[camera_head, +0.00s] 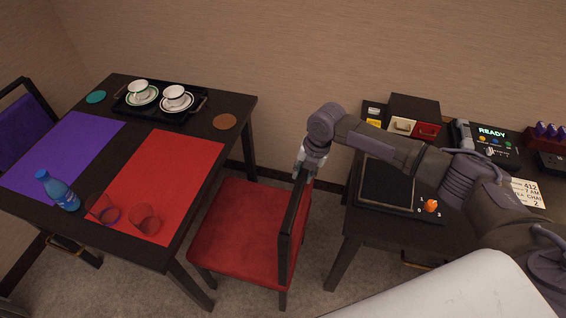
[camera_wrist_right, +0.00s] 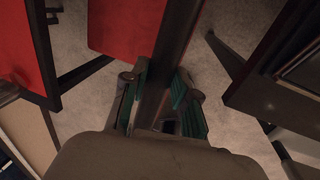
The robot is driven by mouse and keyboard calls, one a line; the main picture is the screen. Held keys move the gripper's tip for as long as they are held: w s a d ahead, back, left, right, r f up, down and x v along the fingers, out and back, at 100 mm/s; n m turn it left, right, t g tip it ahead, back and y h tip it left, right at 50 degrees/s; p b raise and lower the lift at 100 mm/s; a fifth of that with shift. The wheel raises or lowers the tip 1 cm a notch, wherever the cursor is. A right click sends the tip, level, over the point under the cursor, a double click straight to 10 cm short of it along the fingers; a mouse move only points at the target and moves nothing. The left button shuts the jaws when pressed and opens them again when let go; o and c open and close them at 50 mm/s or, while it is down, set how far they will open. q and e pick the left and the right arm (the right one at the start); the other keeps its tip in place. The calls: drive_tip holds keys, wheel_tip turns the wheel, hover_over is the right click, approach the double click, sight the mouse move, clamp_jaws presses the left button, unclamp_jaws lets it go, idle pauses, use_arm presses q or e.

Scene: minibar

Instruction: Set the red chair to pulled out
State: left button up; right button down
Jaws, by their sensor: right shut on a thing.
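The red chair (camera_head: 240,236) stands between the dining table and the side counter, with its red seat facing the table. The front of its seat is close to the table's right edge. Its dark backrest (camera_head: 291,222) is on the right side. My right gripper (camera_head: 303,166) is at the top of the backrest. In the right wrist view the gripper (camera_wrist_right: 162,100) has its green-padded fingers on either side of the dark backrest rail (camera_wrist_right: 172,55), and the red seat (camera_wrist_right: 125,28) shows beyond. My left gripper is not in view.
The dark table (camera_head: 118,160) holds a red mat (camera_head: 165,180), a purple mat, a tray of cups, a blue bottle and two glasses. The side counter (camera_head: 375,225) stands close behind the chair, with a narrow strip of carpet (camera_head: 325,225) between.

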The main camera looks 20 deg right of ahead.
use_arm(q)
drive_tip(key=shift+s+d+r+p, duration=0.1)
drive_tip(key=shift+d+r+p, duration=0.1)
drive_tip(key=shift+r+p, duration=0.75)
use_arm(e)
drive_tip(key=s+d, duration=0.5)
drive_tip(key=d, duration=0.2)
drive_tip(key=shift+d, duration=0.15)
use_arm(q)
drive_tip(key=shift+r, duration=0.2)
use_arm(e)
drive_tip(key=c, duration=0.9)
unclamp_jaws()
drive_tip(key=shift+w, duration=0.1)
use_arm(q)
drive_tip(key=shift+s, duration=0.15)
use_arm(e)
drive_tip(key=r, duration=0.4)
drive_tip(key=s+d+r, duration=0.1)
drive_tip(key=r, duration=0.6)
drive_tip(key=shift+s+d+r, duration=0.15)
drive_tip(key=shift+d+r, duration=0.25)
